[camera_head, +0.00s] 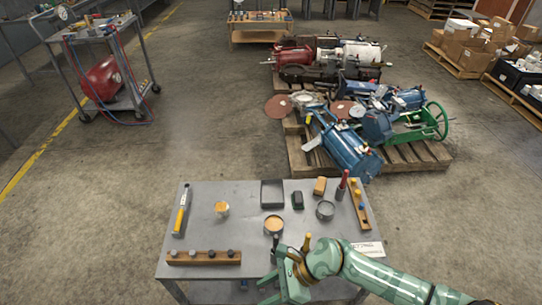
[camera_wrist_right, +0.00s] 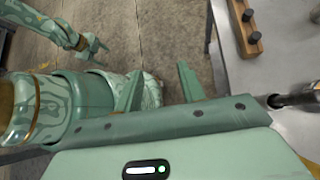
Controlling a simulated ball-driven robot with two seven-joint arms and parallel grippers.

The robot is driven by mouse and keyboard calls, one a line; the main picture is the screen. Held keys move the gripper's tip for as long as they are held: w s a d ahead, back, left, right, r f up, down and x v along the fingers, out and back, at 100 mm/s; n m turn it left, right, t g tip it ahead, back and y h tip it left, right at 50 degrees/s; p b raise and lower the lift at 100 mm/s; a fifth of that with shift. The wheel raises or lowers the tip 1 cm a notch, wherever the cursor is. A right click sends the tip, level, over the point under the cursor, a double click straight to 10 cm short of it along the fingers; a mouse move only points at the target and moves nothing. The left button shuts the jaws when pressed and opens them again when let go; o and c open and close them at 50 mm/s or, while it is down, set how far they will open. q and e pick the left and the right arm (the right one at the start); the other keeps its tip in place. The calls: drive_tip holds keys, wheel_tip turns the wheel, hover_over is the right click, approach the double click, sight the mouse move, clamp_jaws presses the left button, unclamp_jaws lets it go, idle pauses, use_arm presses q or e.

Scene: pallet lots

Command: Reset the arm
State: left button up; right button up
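My right arm comes in from the lower right in the head view, and its green gripper (camera_head: 278,285) is over the near edge of the grey table (camera_head: 210,264). In the right wrist view the two fingers of this gripper (camera_wrist_right: 157,82) stand wide apart with nothing between them. My left gripper (camera_wrist_right: 96,50) shows small at the upper left of the right wrist view, over the floor, with its fingers apart and empty. The left arm is not visible in the head view.
On the table are a wooden block with dark knobs (camera_head: 204,257), a yellow-handled tool (camera_head: 181,212), a black tray (camera_head: 272,194), a tan-filled cup (camera_head: 274,225) and a grey cup (camera_head: 325,210).

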drive_tip(key=w+d+f+m+t+y, duration=0.1)
drive_tip(key=d+f+m+t, duration=0.3)
drive_tip(key=m, duration=0.8)
drive_tip(key=w+d+f+m+t, duration=0.15)
drive_tip(key=f+m+t, duration=0.4)
drive_tip(key=m, duration=0.65)
drive_tip(key=s+d+f+m+h, duration=0.5)
drive_tip(key=s+d+f+m, duration=0.2)
drive_tip(key=d+f+m, duration=0.3)
drive_tip(key=s+d+f+m+g+h, duration=0.2)
drive_tip(key=s+m, duration=0.3)
drive_tip(key=s, duration=0.5)
drive_tip(key=s+d+f+m+g+h, duration=0.2)
drive_tip(key=s+d+f+m, duration=0.2)
drive_tip(key=s, duration=0.6)
drive_tip(key=s+d+f+m+g+h, duration=0.1)
drive_tip(key=s+d+f+m+g, duration=0.1)
drive_tip(key=s+d+m, duration=0.2)
drive_tip(key=s+m, duration=0.3)
drive_tip(key=s, duration=0.4)
drive_tip(key=shift+d+f+g+h, duration=0.2)
drive_tip(key=shift+f+g+h, duration=0.15)
drive_tip(key=shift+f+h, duration=0.05)
